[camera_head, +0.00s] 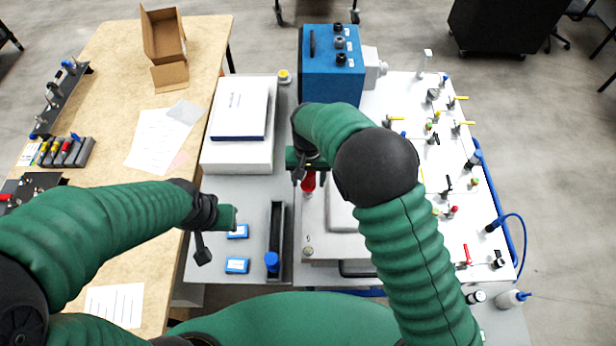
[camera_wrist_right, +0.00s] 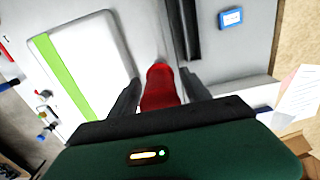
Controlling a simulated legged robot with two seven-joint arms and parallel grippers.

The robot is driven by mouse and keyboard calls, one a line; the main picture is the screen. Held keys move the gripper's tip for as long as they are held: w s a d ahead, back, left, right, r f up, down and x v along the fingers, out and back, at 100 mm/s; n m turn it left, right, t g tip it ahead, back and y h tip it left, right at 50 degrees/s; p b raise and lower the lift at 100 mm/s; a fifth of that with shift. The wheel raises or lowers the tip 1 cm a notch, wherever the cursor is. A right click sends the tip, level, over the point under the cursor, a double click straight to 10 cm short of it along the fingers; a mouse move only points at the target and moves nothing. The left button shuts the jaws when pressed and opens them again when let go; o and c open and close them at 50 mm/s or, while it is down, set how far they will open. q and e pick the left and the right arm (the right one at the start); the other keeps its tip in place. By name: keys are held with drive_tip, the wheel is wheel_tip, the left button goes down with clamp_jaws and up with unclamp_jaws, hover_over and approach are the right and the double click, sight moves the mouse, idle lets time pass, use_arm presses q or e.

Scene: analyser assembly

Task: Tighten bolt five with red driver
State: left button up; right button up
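The red driver (camera_head: 309,181) stands at the left edge of the white analyser body (camera_head: 328,247), below my right gripper (camera_head: 303,178). In the right wrist view the red driver (camera_wrist_right: 161,86) sits between the two fingers of my right gripper (camera_wrist_right: 164,92). The fingers are on either side of its handle and look closed on it. The driver's tip and bolt five are hidden. A round bolt-like fitting (camera_head: 308,251) shows at the analyser's front left corner. My left gripper (camera_head: 203,250) hangs over the grey table's left edge, away from the driver; its finger opening does not show clearly.
A black tray (camera_head: 277,225) with a blue-capped item and two blue boxes (camera_head: 237,231) lie on the grey table. A blue unit (camera_head: 332,70) stands behind the analyser. The white panel at right (camera_head: 400,90) holds many valves. A driver rack (camera_head: 66,152) sits on the wooden table.

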drive_tip(key=n, duration=0.7)
drive_tip(key=n+p, duration=0.1)
drive_tip(key=n, duration=0.4)
drive_tip(key=shift+w+r, duration=0.1)
drive_tip(key=shift+r, duration=0.05)
drive_tip(key=n+p, duration=0.1)
drive_tip(key=n, duration=0.2)
drive_tip(key=n+p, duration=0.1)
drive_tip(key=n, duration=0.4)
drive_tip(key=shift+r+n+p, duration=0.1)
drive_tip(key=shift+n+p, duration=0.5)
drive_tip(key=shift+n, duration=0.8)
drive_tip(key=shift+f+n, duration=0.25)
drive_tip(key=shift+n, duration=0.35)
clamp_jaws()
